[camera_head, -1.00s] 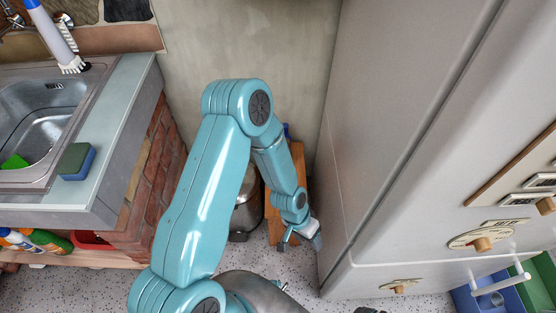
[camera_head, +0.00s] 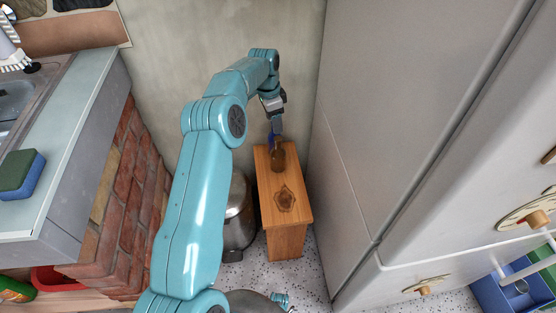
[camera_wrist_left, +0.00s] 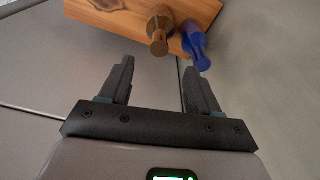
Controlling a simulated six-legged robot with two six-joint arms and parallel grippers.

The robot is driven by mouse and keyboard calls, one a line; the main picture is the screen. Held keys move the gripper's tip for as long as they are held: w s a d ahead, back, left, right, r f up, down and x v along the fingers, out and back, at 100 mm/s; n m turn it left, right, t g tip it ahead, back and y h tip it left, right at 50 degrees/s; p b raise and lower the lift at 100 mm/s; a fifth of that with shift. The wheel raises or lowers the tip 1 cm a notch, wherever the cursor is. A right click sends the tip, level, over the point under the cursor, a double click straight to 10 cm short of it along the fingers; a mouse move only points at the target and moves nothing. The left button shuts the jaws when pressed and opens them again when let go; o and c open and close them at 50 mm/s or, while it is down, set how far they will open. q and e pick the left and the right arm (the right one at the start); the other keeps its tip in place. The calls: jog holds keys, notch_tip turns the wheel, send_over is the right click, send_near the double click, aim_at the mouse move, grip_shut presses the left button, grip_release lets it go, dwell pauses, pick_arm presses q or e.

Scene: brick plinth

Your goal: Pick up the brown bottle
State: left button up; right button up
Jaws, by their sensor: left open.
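The brown bottle (camera_head: 278,159) stands on a wooden stool (camera_head: 268,218) between the wall and the tall grey cabinet. In the left wrist view the brown bottle (camera_wrist_left: 158,38) shows from above, ahead of the fingers and roughly between them. A blue bottle (camera_wrist_left: 194,48) stands close beside it, ahead of the right-hand finger; in the head view the blue bottle (camera_head: 271,142) is partly hidden by my gripper. My left gripper (camera_head: 277,128) is above the bottles, pointing down. In the wrist view the left gripper (camera_wrist_left: 157,70) is open and empty, apart from both bottles.
The tall grey cabinet (camera_head: 390,120) rises close on the right. A metal bin (camera_head: 238,215) stands left of the stool. A brick plinth (camera_head: 125,195) carries the sink counter at left, with a sponge (camera_head: 20,174) on it. The stool's front half is clear.

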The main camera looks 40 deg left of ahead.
aim_at(277, 138)
pick_arm(q)
notch_tip(277, 138, down, 5)
jog(key=shift+w+d+f+b, duration=0.1)
jog(key=shift+w+d+b, duration=0.05)
jog(key=shift+b, duration=0.25)
jog(key=shift+w+f, duration=0.2)
jog(key=shift+f, duration=0.35)
jog(key=f, duration=0.1)
jog(key=f+b, duration=0.1)
jog(key=f, duration=0.3)
jog(key=shift+w+d, duration=0.2)
jog(key=shift+w, duration=0.05)
jog(key=shift+r, duration=0.1)
grip_shut()
